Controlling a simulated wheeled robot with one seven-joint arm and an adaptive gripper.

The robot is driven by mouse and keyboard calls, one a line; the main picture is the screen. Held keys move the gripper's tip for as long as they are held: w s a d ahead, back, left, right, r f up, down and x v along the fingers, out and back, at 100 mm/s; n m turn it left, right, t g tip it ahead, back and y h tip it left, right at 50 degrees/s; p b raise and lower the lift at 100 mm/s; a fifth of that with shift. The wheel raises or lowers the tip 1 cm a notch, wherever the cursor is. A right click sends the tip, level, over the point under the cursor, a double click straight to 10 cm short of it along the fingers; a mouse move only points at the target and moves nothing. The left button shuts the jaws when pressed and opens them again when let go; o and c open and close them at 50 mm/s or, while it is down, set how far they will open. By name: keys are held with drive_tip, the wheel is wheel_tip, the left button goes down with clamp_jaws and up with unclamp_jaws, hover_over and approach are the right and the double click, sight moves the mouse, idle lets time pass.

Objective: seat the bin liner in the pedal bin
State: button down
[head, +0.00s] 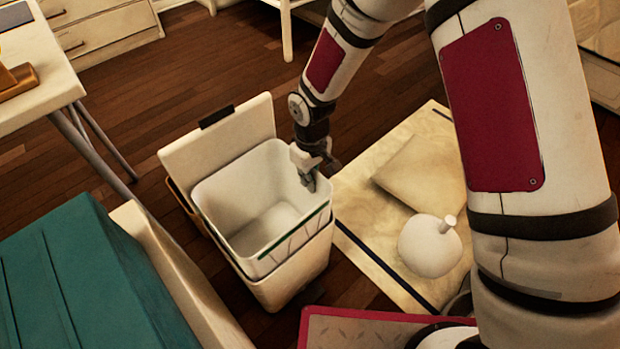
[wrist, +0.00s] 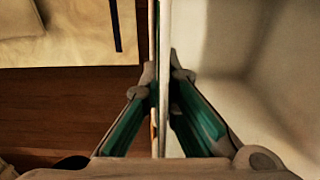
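The cream pedal bin (head: 290,285) stands on the wooden floor in the middle of the head view. Its lid (head: 225,137) is open and upright at the back. The white bin liner (head: 225,195), with a dark green line below its rim, is inside the bin, its ribbed upper part showing above the bin's front edge. My gripper (head: 312,178) is at the liner's right rim. In the wrist view, the fingers of my gripper (wrist: 165,80) are shut on the liner's wall (wrist: 165,40), one on each side. The liner's base inside the bin is hidden.
A pale mat (head: 365,225) lies right of the bin, with a flat cream item (head: 425,175) and a round white object (head: 430,247) on it. A red-edged panel (head: 320,318) is in front. The teal bed (head: 75,275) and a table (head: 45,85) stand left.

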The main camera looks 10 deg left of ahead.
drive_tip(key=shift+f+b, duration=0.3)
drive_tip(key=shift+f, duration=1.55)
drive_tip(key=c, duration=1.7)
unclamp_jaws()
drive_tip(key=shift+r, duration=0.1)
wheel_tip(320, 180, up, 12)
drive_tip(key=shift+w+d+f, duration=0.1)
